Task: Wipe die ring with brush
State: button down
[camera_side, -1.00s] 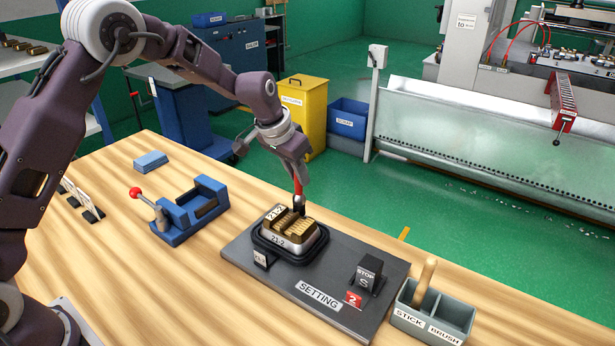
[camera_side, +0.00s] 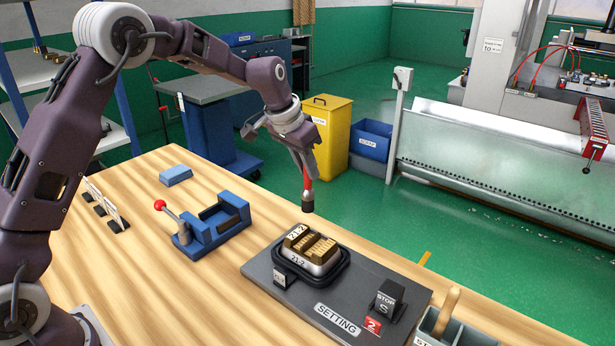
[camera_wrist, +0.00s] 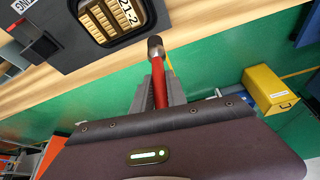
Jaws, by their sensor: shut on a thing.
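My gripper (camera_side: 307,180) is shut on the red handle of the brush (camera_side: 308,203), which hangs with its dark tip down. The brush also shows in the wrist view (camera_wrist: 157,75), pointing away from the jaws. The die (camera_side: 312,248), with gold-coloured blocks and "21-2" labels, sits inside a black ring (camera_side: 340,275) on the dark setting plate (camera_side: 268,272). The brush tip is above and behind the die, apart from it. In the wrist view the die (camera_wrist: 110,18) is at the top left.
A black stop block (camera_side: 388,298) and a red "2" tag stand on the plate's right part. A holder (camera_side: 435,325) with a wooden stick is at the front right. A blue clamp (camera_side: 212,222) with a red-knobbed lever and a blue block (camera_side: 176,175) are to the left.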

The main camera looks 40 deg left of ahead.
jog(key=shift+r, duration=1.2)
